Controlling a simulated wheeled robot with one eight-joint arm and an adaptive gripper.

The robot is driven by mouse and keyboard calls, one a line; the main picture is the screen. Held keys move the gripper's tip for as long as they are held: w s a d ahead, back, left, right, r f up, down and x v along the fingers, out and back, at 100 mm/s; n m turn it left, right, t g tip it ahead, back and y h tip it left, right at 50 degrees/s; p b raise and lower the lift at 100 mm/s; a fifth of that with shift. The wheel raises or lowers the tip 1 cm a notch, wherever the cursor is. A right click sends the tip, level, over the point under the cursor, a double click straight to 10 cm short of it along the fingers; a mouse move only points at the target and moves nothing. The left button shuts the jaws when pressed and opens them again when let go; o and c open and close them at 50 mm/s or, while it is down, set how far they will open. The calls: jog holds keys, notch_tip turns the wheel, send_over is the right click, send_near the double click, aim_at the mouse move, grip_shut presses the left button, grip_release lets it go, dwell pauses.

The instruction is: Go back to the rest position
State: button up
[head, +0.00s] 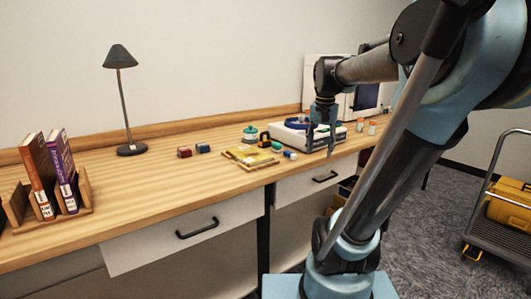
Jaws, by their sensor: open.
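My arm reaches in from the right side of the head view. My gripper (320,151) points down at the front right part of the white device (285,137) on the desk. Its fingers are apart, and I see nothing held between them. The gripper covers part of the device, which has a dark blue ring (297,124) on top. I cannot tell how high the fingertips are above the desk.
A cart (497,225) stands right.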

jog(key=s+f+n+t, duration=0.1)
jog(key=s+f+n, duration=0.4)
jog(key=s+f, duration=0.9)
notch_tip(320, 180, down, 5)
jog(key=shift+s+r, duration=0.1)
jog(key=shift+s, duration=0.3)
jog(key=shift+w+f, duration=0.25)
jog(key=shift+w, duration=0.15)
